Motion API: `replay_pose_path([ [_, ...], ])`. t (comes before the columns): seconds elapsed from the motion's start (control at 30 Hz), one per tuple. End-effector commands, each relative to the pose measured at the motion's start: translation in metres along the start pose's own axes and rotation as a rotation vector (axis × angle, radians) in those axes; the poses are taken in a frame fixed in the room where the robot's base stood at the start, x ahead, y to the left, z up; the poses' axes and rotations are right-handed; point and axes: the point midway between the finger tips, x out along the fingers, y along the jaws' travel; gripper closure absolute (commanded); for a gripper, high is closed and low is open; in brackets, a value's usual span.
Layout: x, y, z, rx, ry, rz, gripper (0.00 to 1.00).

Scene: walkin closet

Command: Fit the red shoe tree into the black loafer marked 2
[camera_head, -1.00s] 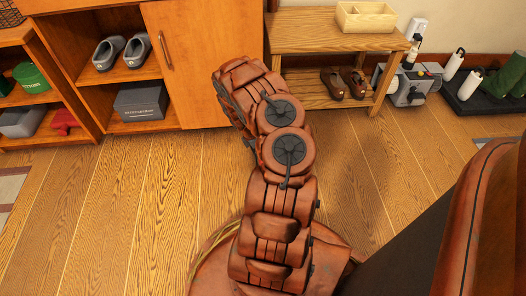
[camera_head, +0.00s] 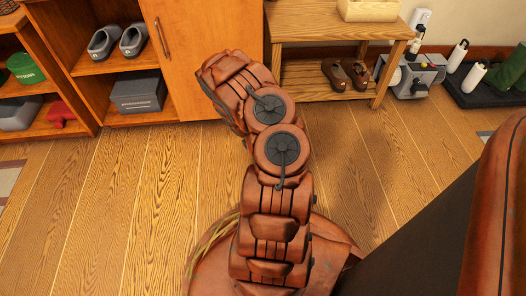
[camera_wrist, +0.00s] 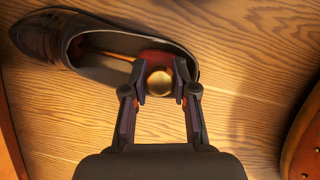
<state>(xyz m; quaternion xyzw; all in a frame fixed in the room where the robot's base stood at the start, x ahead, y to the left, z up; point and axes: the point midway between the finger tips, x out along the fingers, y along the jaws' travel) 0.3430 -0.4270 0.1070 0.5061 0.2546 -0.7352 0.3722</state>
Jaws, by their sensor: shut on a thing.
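In the wrist view, my gripper (camera_wrist: 160,88) is shut on the round brass knob (camera_wrist: 160,83) of the red shoe tree (camera_wrist: 150,60). The red part sits at the open heel end of a dark, glossy loafer (camera_wrist: 40,37), and a thin rod runs forward inside the opening. The loafer lies on a wood-grain surface with its toe to the left. I cannot tell how deep the tree sits, and no number shows on the shoe. In the head view, my gripper is hidden behind my arm.
A wooden bench (camera_head: 330,22) at the back bears a light box and holds brown shoes (camera_head: 337,75) on its lower shelf. A cabinet with grey clogs (camera_head: 104,38) and a grey box (camera_head: 138,92) stands at the left. The wooden floor in front is clear.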

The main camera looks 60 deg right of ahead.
Motion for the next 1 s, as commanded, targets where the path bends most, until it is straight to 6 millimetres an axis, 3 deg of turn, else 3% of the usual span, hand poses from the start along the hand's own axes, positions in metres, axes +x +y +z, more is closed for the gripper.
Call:
replay_pose_path([
  [0.37, -0.0004, 0.0002, 0.0002, 0.0, 0.0, 0.0, 1.0],
  [0.4, -0.0004, 0.0002, 0.0002, 0.0, 0.0, 0.0, 0.69],
  [0.63, -0.0003, 0.0, 0.0001, 0.0, 0.0, -0.001, 0.45],
  [0.9, 0.0, -0.0003, 0.0001, 0.0, 0.0, -0.002, 0.44],
  [1.0, 0.0, -0.0003, 0.0, 0.0, 0.0, -0.002, 0.34],
])
